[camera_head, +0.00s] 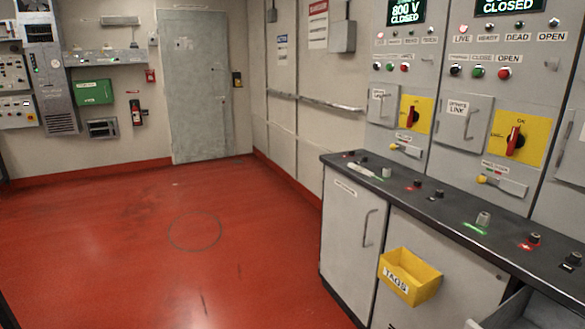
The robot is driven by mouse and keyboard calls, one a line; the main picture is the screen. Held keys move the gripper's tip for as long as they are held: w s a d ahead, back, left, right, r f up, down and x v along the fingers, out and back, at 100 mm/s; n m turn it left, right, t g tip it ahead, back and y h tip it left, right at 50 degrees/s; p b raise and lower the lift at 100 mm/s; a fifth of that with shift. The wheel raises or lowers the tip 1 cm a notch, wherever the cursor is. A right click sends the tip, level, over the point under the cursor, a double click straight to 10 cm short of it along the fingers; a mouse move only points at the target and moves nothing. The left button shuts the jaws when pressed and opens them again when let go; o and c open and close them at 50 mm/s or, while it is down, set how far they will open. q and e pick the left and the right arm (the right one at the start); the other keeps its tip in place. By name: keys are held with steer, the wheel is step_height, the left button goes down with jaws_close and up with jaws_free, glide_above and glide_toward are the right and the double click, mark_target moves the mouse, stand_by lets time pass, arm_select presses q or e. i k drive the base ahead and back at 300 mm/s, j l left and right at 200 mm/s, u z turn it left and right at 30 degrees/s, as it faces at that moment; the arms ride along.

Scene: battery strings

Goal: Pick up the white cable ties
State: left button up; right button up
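A small, pale, elongated object (361,170) lies on the dark countertop (455,218), near its far left end. It could be the white cable ties, but it is too small to tell. No other bundle of white ties can be made out. Neither of my grippers is in view.
A yellow box labelled TAGS (396,283) hangs on the front of the grey cabinets (345,235). A grey open-topped bin or drawer (520,303) juts out at the lower right. Several dark knobs and posts stand along the countertop. The red floor (240,270) is clear.

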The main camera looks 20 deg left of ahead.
mark_target(358, 168)
steer(key=u, duration=0.4)
steer(key=i+j+z, duration=0.15)
steer(key=i+j, duration=0.25)
steer(key=i, duration=0.35)
steer(key=i+j+z, duration=0.15)
steer(key=i+j, duration=0.35)
steer(key=i, duration=0.2)
steer(key=i+j+z, duration=0.15)
steer(key=i+j, duration=0.45)
steer(key=i, duration=0.05)
